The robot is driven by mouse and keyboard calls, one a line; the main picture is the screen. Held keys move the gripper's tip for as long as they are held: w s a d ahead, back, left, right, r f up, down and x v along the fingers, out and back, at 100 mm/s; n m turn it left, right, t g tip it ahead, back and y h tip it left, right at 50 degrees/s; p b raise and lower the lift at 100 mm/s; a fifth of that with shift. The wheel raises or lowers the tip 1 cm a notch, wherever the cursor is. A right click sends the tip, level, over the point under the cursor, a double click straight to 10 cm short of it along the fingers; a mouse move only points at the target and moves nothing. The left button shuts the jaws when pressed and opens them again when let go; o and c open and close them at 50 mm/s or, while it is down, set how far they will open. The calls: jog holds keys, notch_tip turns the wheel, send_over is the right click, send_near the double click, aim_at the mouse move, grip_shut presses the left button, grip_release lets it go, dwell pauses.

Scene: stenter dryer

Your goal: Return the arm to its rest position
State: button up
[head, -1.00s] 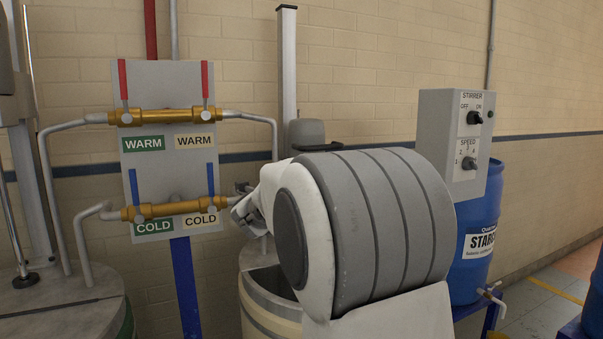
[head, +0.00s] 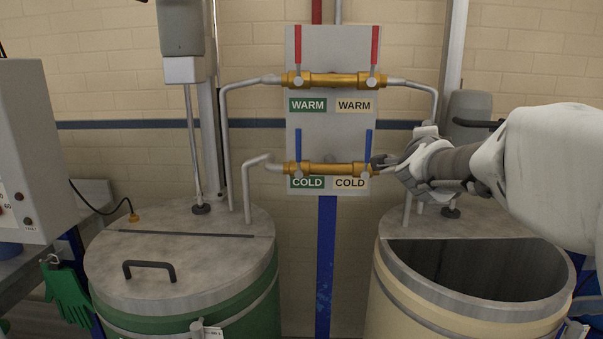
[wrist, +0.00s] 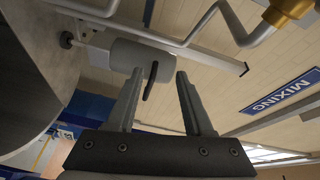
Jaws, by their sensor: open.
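My arm reaches in from the right of the head view. My gripper (head: 382,162) is at the right end of the lower brass valve pipe (head: 325,169), close to the right blue COLD lever (head: 368,146). I cannot tell from this view whether it touches the pipe or lever. In the wrist view my gripper (wrist: 160,75) is open, with both fingers apart and nothing between them. A grey motor housing (wrist: 128,56) with a dark handle shows beyond the fingertips. Both blue levers and both red WARM levers (head: 375,45) stand upright.
An open cream vat (head: 400,290) stands below my arm. A green vat with a closed lid (head: 160,255) stands to the left. A grey stirrer motor (head: 469,112) on a post is behind my wrist. A grey control box (head: 22,150) is at the far left.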

jog(key=s+a+f+n+g+y+p, duration=0.3)
jog(key=s+a+n+y, duration=0.5)
jog(key=s+a+n, duration=0.4)
jog(key=s+f+n+g+p, duration=0.2)
jog(key=s+f+n+g, duration=0.2)
jog(key=s, duration=0.6)
jog(key=s+f+n+g+p, duration=0.2)
jog(key=s+f, duration=0.4)
jog(key=s, duration=0.5)
jog(key=n+g, duration=0.1)
jog(key=n, duration=0.1)
jog(key=shift+s+a+n+g, duration=0.3)
jog(key=shift+a+g, duration=0.1)
jog(key=shift+d, duration=0.2)
